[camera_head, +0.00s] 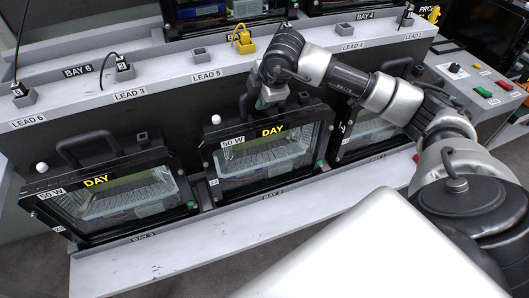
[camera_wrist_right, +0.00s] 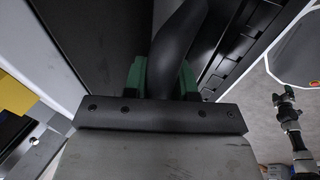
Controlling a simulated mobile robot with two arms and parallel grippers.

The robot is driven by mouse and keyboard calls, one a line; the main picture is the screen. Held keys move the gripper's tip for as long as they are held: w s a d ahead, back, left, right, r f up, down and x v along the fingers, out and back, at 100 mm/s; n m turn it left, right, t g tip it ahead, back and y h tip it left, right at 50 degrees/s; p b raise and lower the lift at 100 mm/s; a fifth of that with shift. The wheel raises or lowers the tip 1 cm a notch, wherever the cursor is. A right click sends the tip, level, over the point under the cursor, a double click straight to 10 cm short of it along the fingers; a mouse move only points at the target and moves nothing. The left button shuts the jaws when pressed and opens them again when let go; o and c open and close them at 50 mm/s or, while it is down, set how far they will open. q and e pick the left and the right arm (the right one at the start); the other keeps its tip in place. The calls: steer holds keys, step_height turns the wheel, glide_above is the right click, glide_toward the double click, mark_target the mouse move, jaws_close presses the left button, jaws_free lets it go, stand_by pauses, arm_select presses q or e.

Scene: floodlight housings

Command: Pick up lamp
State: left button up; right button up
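The middle floodlight lamp (camera_head: 268,158), black-framed with a glass front, "DAY" and "50 W" labels and a white knob, stands tilted back in BAY 2. My right gripper (camera_head: 272,98) is at the top of this lamp, at its handle. In the right wrist view the green fingers of my right gripper (camera_wrist_right: 164,78) lie close on both sides of the black handle (camera_wrist_right: 178,45) and appear shut on it. The lamp still sits in its bay. A similar DAY lamp (camera_head: 105,198) stands in BAY 3. My left gripper is not in view.
A third lamp (camera_head: 365,132) stands to the right, partly behind my arm. Sockets line the grey ledge above; a yellow plug (camera_head: 244,42) is in one and black plugs in others. A control panel (camera_head: 480,82) is at the right. The front shelf (camera_head: 200,238) is clear.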

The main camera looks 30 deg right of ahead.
jaws_close()
steer(key=shift+s+f, duration=0.1)
stand_by(0.9)
steer(key=shift+r, duration=0.25)
